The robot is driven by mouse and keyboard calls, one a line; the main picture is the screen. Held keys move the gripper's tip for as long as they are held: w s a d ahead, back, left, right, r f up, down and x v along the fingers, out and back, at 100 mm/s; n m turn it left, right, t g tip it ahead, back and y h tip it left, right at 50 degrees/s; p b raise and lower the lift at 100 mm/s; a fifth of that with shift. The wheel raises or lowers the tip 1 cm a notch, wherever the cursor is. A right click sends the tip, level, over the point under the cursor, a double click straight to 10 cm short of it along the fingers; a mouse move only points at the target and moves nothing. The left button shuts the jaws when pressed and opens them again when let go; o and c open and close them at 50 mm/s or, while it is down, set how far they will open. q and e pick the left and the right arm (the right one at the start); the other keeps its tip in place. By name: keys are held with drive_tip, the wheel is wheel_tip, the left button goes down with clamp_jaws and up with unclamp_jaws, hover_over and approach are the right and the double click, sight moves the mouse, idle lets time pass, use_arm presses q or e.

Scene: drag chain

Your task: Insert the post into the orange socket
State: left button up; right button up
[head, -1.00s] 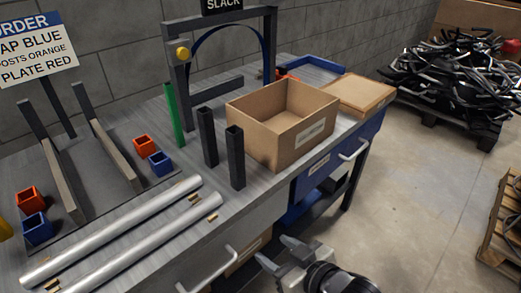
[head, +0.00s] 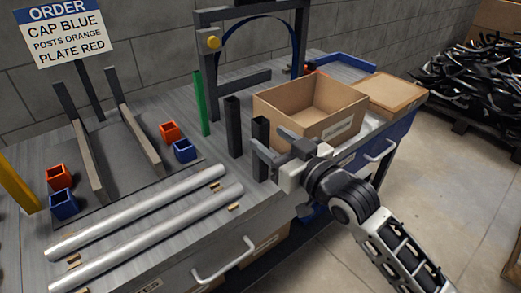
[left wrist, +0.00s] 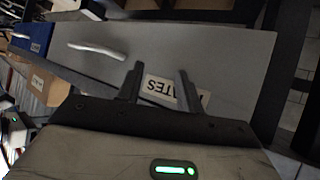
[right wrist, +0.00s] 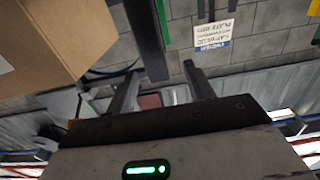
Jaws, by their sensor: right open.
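One orange socket (head: 59,177) is at the far left and another orange socket (head: 170,131) is nearer the middle, each beside a blue socket. In the right wrist view, a dark post (right wrist: 145,40) stands beyond the open fingers. My left gripper (left wrist: 158,84) is open and empty, facing a grey drawer front.
The cardboard box (head: 310,107) stands close behind the right gripper. Blue sockets (head: 64,206) (head: 184,150), two silver tubes (head: 150,213), a green post (head: 200,102) and a dark frame (head: 205,70) are on the bench. A drawer handle (head: 224,260) sticks out in front.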

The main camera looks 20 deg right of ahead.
sight(265, 131)
drive_tip(key=x, duration=0.5)
drive_tip(key=shift+w+d, duration=0.2)
drive_tip(key=shift+w, duration=0.05)
drive_tip(key=shift+r, duration=0.1)
clamp_jaws()
